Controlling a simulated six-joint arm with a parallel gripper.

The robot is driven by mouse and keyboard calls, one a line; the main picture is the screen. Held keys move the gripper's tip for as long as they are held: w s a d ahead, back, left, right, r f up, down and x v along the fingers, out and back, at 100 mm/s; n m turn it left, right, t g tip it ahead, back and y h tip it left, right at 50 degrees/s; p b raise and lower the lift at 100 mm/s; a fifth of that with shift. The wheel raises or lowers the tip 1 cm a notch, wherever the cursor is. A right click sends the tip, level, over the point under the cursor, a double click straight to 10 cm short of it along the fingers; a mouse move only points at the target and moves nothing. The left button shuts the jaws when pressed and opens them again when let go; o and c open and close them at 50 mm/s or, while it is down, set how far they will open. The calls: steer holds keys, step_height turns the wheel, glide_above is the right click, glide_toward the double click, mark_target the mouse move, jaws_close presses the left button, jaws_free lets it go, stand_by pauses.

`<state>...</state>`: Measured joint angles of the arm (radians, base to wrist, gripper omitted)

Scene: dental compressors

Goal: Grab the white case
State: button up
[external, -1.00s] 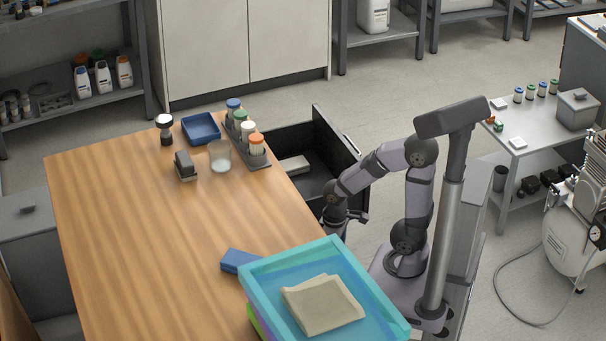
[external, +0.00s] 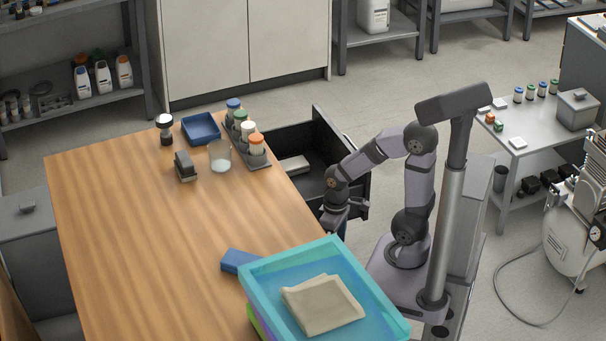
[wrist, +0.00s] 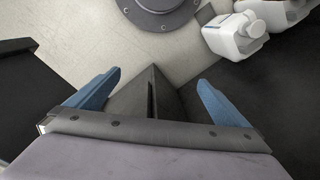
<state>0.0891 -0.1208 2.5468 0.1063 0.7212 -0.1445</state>
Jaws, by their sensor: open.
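A pale, flat, box-like case (external: 293,165) lies inside the open black drawer (external: 322,122) at the right side of the wooden table in the external view. It is the likeliest white case. My gripper (external: 346,216) is at the near end of the drawer, apart from the case and nearer the camera. In the wrist view my gripper (wrist: 158,80) has its two blue fingers spread wide, with nothing held between them. I cannot clearly make out the case in the wrist view.
White containers (wrist: 234,37) show at the upper right of the wrist view. A turquoise tray (external: 375,297) with a folded cloth stands at the table's front right. A rack of bottles (external: 249,153), a glass beaker (external: 220,160) and a blue tray (external: 200,129) stand beside the drawer.

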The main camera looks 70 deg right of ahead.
steer(key=w+d+r+m+t+p, duration=0.1)
steer(key=w+d+r+p, duration=0.15)
steer(key=r+p, duration=0.55)
steer(key=w+d+r+m+t+p, duration=0.1)
steer(key=w+d+r+p, duration=0.15)
steer(key=r+p, duration=0.45)
steer(key=w+d+r+m+t+h+p, duration=0.1)
steer(key=w+d+r+t+p, duration=0.1)
steer(key=w+d+r, duration=0.4)
steer(key=w+d+r+t+h+p, duration=0.2)
steer(key=w+d+r, duration=0.25)
steer(key=r, duration=0.35)
steer(key=w+d+f+m+t+h+b, duration=0.4)
steer(key=w+d+f+m+b, duration=0.25)
steer(key=w+d+b, duration=0.35)
steer(key=s+f+m+g+h+b, duration=0.1)
steer(key=s+f+g+h+b, duration=0.2)
steer(key=f, duration=0.6)
steer(key=s+h+b, duration=0.1)
steer(key=b, duration=0.1)
steer(key=shift+f+b, duration=0.2)
steer(key=shift+b, duration=0.1)
